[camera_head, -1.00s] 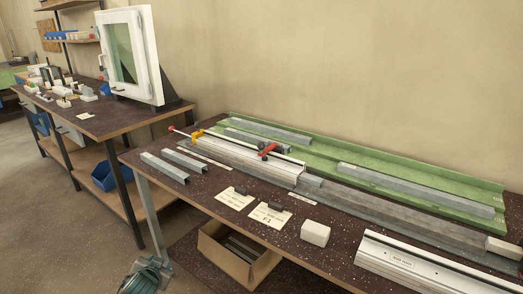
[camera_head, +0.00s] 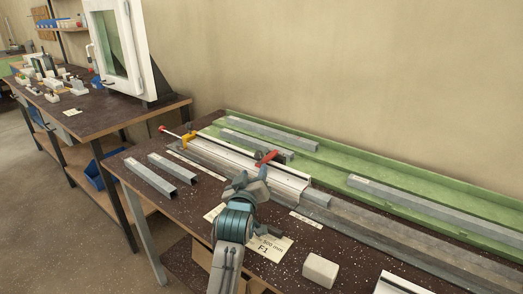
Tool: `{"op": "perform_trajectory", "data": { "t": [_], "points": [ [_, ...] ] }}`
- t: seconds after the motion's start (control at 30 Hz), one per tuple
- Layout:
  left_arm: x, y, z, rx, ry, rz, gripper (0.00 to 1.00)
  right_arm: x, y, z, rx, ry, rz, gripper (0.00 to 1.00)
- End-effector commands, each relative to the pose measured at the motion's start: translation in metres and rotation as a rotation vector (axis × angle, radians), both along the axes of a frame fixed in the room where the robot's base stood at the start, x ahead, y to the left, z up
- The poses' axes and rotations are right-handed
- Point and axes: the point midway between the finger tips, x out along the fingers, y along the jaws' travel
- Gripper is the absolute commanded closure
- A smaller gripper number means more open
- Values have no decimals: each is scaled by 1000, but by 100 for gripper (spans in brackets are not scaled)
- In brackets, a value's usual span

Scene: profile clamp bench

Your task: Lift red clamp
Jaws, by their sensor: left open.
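The red clamp part (camera_head: 267,157) sits on top of the white profile (camera_head: 230,160) in the middle of the bench. A thin bar runs near it along the profile, with a yellow piece (camera_head: 188,138) and a red-tipped handle (camera_head: 164,129) towards the far left end. My left gripper (camera_head: 253,177) is open, just in front of and below the red clamp part in the picture. It overlaps the profile's near side, and I cannot tell whether it touches anything. My right gripper is not in view.
A green channel (camera_head: 330,165) with grey bars lies along the wall. Two short grey bars (camera_head: 160,178) lie at the bench's left. A white block (camera_head: 320,270) stands near the front edge. My left arm partly covers the paper labels (camera_head: 272,247).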

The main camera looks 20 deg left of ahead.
Motion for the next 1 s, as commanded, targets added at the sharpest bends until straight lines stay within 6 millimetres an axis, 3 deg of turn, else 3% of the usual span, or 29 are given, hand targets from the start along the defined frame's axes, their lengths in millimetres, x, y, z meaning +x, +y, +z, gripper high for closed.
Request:
{"op": "perform_trajectory", "data": {
  "t": [0.5, 0.7, 0.97, 1.0],
  "points": [
    [87, 11, 1, 5, 0, 0, 54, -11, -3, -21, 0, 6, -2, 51],
    [100, 13, 0, 4, 0, 1, 54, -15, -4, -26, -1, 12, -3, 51],
    [102, 13, 0, 4, 0, 1, 54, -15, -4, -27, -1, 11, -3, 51],
    [102, 13, 0, 4, 0, 1, 58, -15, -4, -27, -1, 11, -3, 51]
  ]
}}
